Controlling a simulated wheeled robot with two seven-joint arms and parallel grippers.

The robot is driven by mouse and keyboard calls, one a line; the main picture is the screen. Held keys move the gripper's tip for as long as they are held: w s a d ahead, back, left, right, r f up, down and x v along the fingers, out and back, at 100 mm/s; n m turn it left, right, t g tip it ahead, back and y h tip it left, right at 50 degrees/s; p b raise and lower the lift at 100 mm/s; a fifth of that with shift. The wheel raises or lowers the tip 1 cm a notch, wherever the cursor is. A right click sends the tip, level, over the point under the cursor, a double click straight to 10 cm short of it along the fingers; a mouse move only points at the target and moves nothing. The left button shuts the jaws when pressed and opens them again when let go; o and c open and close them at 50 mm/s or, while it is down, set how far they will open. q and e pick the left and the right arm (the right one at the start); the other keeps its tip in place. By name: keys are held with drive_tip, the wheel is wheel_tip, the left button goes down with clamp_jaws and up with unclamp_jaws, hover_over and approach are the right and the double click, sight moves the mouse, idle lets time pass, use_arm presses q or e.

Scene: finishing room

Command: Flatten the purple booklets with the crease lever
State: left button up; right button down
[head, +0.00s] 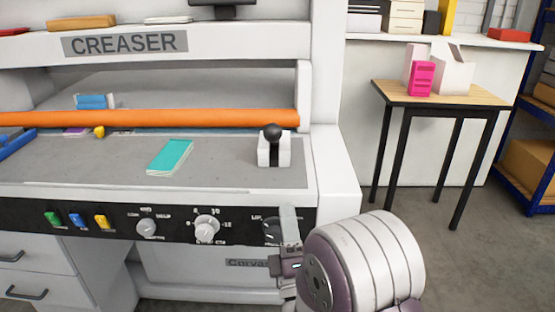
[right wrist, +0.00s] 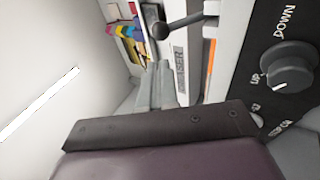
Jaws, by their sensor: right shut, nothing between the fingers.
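The creaser (head: 122,43) fills the left and middle of the head view, with an orange bar (head: 190,118) across it. The crease lever (head: 273,132), with a black ball knob, stands in a white slotted block at the bed's right end. Its ball also shows at the top of the right wrist view (right wrist: 160,30). My right gripper (head: 289,213) is shut and empty in front of the control panel, below and apart from the lever. My left gripper is out of view.
A teal booklet (head: 170,156) lies on the grey bed. A small yellow item (head: 99,132) sits by the bar. The panel has coloured buttons and dials, including an UP/DOWN knob (right wrist: 288,70) close to my right gripper. A side table (head: 455,92) holds pink and white boxes.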

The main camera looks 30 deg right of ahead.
sight(275, 141)
drive_tip(key=p+x, duration=1)
drive_tip(key=x, duration=0.4)
drive_tip(key=shift+w, duration=0.1)
